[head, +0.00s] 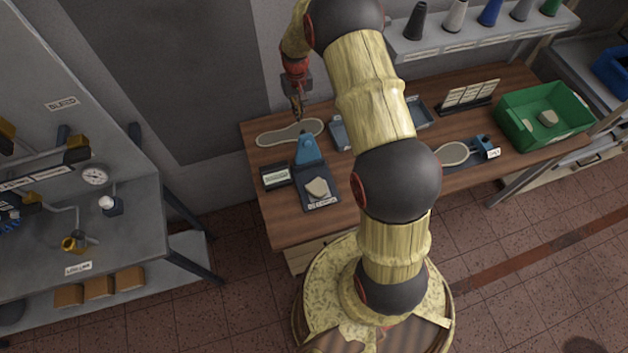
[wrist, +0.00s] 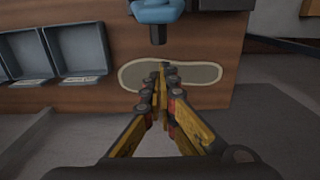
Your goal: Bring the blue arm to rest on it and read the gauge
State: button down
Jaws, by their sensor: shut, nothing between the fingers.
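A blue arm (head: 307,150) stands on a dark base plate (head: 318,172) on the wooden bench. A pale flat piece (head: 318,188) lies on the plate's front part; I cannot tell whether the arm touches it. A gauge box with a pale display (head: 276,177) stands to its left; its reading is too small to make out. My gripper (head: 298,114) is shut and empty behind the blue arm, above a grey sole shape with a pale rim (head: 290,133). In the wrist view my shut fingertips (wrist: 163,68) overlap that sole, and a blue part (wrist: 156,11) with a dark stem shows at the top edge.
Grey trays (wrist: 80,48) lie on the bench, partly hidden by my arm in the head view. A second blue fixture (head: 484,144), a card stand (head: 469,96) and a green crate (head: 543,112) are on the right. A grey workstation (head: 140,215) stands left across a floor gap.

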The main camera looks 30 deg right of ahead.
aim_at(306, 138)
jog(key=shift+f, duration=0.1)
jog(key=shift+s+a+f+b, duration=0.3)
jog(key=shift+s+f, duration=0.25)
jog(key=shift+s, duration=0.85)
jog(key=shift+s+a+f+b, duration=0.3)
jog(key=shift+s+f, duration=0.3)
jog(key=shift+s, duration=0.75)
jog(key=shift+s+a+f+b, duration=0.3)
jog(key=shift+s+f, duration=0.25)
jog(key=shift+s, duration=0.85)
jog(key=shift+w+d+r+p, duration=0.1)
jog(key=shift+w+r+p, duration=0.4)
jog(key=shift+r, duration=0.85)
jog(key=shift+w+d+r+p, duration=0.15)
jog(key=shift+r+p, duration=0.65)
jog(key=shift+r, duration=0.5)
jog(key=shift+w+r+p, duration=0.35)
jog(key=shift+r+p, duration=0.3)
jog(key=shift+r, duration=0.7)
